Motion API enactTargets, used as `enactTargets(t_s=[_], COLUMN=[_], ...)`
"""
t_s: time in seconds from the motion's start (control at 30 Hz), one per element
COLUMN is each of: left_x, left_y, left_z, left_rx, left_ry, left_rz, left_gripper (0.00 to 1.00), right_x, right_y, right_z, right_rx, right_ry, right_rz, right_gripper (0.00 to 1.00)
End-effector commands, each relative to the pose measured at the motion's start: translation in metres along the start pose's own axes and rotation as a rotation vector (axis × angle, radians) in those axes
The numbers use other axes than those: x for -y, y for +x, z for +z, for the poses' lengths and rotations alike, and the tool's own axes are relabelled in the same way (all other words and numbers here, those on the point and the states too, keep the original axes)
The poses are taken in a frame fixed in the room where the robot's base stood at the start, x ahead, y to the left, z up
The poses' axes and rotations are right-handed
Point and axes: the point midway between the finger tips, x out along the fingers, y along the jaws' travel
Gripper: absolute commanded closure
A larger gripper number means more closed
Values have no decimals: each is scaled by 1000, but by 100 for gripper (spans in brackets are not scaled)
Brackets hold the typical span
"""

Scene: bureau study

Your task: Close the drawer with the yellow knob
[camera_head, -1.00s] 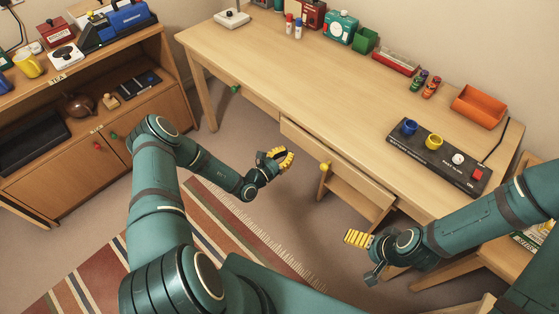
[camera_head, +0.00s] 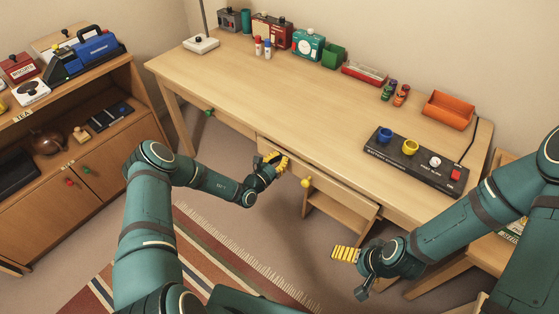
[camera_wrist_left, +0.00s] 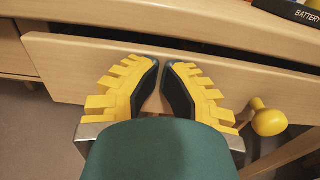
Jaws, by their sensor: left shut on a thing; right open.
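The drawer (camera_head: 335,194) with the yellow knob (camera_head: 306,182) sits under the desk top and stands partly open. The left wrist view shows a dark gap behind the top edge of its front (camera_wrist_left: 70,72). The yellow knob (camera_wrist_left: 268,118) is there to the right of my left gripper (camera_wrist_left: 162,62), apart from it. In the head view my left gripper (camera_head: 277,160) is at the left part of the drawer front. It is shut on the drawer front, though what lies between its fingertips is hard to see. My right gripper (camera_head: 350,268) is open and empty, low in front of the desk.
The desk (camera_head: 270,85) carries a black battery box (camera_head: 405,163), an orange tray (camera_head: 448,109) and several small items. A cabinet (camera_head: 105,175) stands at left. A striped rug (camera_head: 205,250) lies on the floor. A wooden chair (camera_head: 450,268) is at right.

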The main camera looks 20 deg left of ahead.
Motion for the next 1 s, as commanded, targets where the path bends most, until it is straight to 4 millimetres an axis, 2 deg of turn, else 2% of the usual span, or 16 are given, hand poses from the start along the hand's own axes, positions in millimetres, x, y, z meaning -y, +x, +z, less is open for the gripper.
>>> enactTargets(t_s=[0.2, 0.4, 0.77, 0.87, 1.0], left_x=[1, 0, 0, -1, -1], left_y=[37, 48, 45, 34, 6], left_z=[-1, 0, 2, 2, 0], left_rx=[2, 0, 4, 3, -1], left_ry=[1, 0, 0, -1, -2], left_rz=[-1, 0, 2, 2, 2], left_gripper=[100, 100, 100, 100, 100], right_x=[-3, -3, -3, -3, -3], right_y=[7, 8, 8, 8, 8], right_z=[0, -1, -1, -1, -1], right_rx=[-3, -4, -4, -4, -4], right_ry=[0, -1, -1, -1, -1], right_rz=[0, 0, 0, 0, 0], right_gripper=[1, 1, 1, 1, 1])
